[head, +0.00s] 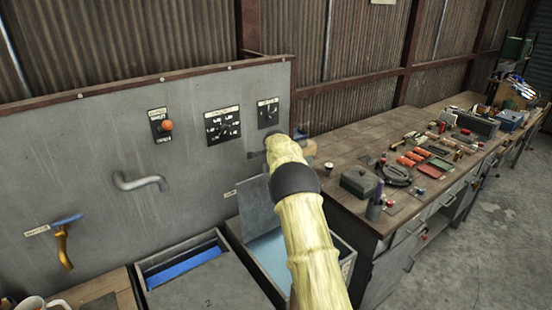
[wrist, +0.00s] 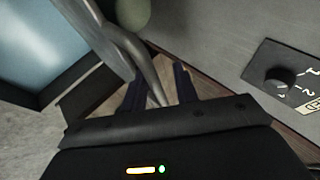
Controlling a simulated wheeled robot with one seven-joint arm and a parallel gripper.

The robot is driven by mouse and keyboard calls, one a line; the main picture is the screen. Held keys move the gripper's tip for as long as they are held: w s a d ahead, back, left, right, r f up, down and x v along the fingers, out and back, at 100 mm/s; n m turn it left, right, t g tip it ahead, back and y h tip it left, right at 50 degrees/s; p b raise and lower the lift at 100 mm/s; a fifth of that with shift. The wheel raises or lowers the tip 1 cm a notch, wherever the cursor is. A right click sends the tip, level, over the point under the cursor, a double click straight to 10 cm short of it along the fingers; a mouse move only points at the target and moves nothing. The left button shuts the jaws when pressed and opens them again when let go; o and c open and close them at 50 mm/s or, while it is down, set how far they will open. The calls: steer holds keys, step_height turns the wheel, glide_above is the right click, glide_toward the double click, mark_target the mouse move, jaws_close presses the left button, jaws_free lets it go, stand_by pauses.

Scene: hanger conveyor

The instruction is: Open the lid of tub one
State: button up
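In the head view a tub with a light blue inside (head: 268,248) stands below the grey panel, partly behind my arm. Its number is not visible. A flat grey lid (head: 258,208) stands raised at its back, against the panel. The tub beside it on the left has a grey lid marked 2 (head: 208,285), partly uncovering a blue inside. In the wrist view my gripper (wrist: 160,88) is open, its two dark fingers apart. A curved grey pipe (wrist: 130,45) runs across the space between them; I cannot tell whether they touch it. The light blue tub inside (wrist: 45,35) shows at upper left.
The grey panel carries a bent spout (head: 140,182), an orange button (head: 166,126), dials (head: 222,125) and an orange-handled tool (head: 64,245). A cluttered workbench (head: 350,135) runs along the right. Concrete floor (head: 480,260) is clear at lower right.

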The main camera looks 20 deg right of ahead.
steer(key=shift+f, duration=0.15)
steer(key=shift+s+a+r+b, duration=0.15)
steer(key=shift+s+r+b, duration=0.2)
steer(key=shift+r+b, duration=0.1)
steer(key=b+v, duration=0.5)
steer(key=v, duration=1.1)
steer(key=shift+r, duration=0.15)
steer(key=shift+s, duration=0.15)
steer(key=s+a+f+n+g, duration=0.2)
steer(key=s+f+n, duration=0.3)
steer(key=s, duration=0.7)
steer(key=s+a+f+n+g+y, duration=0.1)
steer(key=s+a+f+n, duration=0.3)
steer(key=s+f, duration=0.4)
steer(key=s+a+f+n+g+y, duration=0.1)
steer(key=s+f+n, duration=0.6)
steer(key=s, duration=1.1)
steer(key=shift+a+g, duration=0.9)
steer(key=shift+a, duration=0.35)
steer(key=shift+s, duration=0.1)
steer(key=shift+c, duration=0.5)
